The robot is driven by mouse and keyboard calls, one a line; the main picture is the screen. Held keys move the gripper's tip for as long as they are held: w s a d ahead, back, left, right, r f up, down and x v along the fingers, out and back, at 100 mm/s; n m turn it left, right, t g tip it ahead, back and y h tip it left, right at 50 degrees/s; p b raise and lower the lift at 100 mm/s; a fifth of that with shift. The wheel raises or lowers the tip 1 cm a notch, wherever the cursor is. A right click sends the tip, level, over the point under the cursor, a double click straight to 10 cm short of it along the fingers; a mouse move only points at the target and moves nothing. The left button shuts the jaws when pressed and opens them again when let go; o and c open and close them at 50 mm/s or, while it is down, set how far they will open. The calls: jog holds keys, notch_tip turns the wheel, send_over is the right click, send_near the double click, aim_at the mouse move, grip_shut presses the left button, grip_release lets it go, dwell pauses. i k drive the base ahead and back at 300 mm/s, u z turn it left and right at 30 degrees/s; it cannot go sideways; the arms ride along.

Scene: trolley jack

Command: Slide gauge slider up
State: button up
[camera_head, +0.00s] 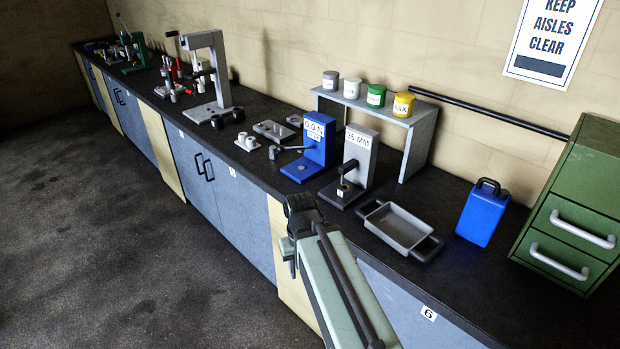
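My gripper (300,207) is dark and at the end of my pale green arm, in front of the counter edge, left of and below the gauge in the picture. It appears apart from the gauge. Its fingers are too small and dark to tell open from shut.
The blue device (317,140) with a lever stands close left of the gauge. A grey tray (400,226) lies to its right, then a blue can (482,212) and green drawers (575,215). A grey shelf (424,130) with several tins stands behind.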

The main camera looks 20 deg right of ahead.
aim_at(347, 167)
jog(key=u, duration=1)
jog(key=i, duration=0.7)
jog(key=z, duration=1.9)
